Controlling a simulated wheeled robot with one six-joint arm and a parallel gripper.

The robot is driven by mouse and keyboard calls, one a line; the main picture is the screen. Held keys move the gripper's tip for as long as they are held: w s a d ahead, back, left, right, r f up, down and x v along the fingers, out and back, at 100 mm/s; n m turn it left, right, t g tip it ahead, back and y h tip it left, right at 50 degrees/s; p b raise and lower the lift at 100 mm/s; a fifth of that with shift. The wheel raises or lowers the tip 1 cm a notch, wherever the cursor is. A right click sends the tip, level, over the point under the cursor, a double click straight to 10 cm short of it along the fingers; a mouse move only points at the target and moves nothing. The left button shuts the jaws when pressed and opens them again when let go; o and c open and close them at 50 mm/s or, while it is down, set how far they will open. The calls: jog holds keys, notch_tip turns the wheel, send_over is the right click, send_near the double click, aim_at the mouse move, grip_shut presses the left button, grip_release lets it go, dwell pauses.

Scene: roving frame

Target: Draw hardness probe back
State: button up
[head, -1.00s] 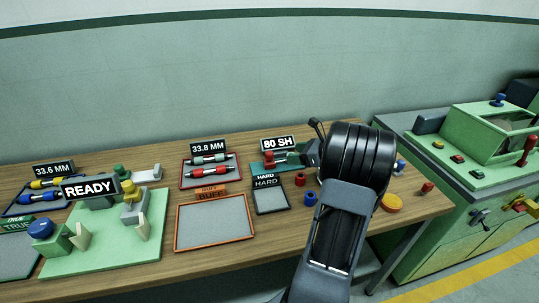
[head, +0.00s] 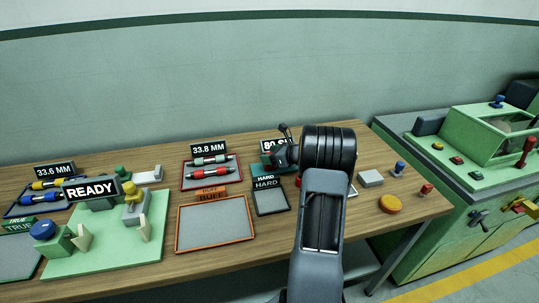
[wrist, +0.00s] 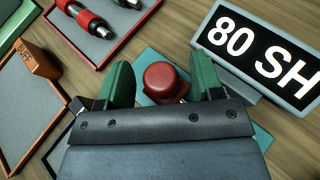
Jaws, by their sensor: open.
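The hardness probe shows in the wrist view as a red rounded knob (wrist: 164,84) on a metal stem, over a teal base (wrist: 148,60). Its sign (wrist: 262,52) reads 80 SH. My gripper (wrist: 162,74) is open, with one green finger on each side of the red knob. Gaps show between the knob and both fingers. The lower part of the stem is hidden by my gripper's body. In the head view my gripper (head: 281,156) is over the probe station and covers the knob and part of the sign (head: 270,146).
An orange BUFF tray (head: 177,240) and a small dark HARD tray (head: 288,203) lie in front. A grey block (head: 371,178), blue and red knobs and a yellow disc (head: 389,204) stand to the right.

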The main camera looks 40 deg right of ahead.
jog(key=shift+w+a, duration=0.1)
jog(key=shift+w, duration=0.1)
grip_shut()
dwell(0.6)
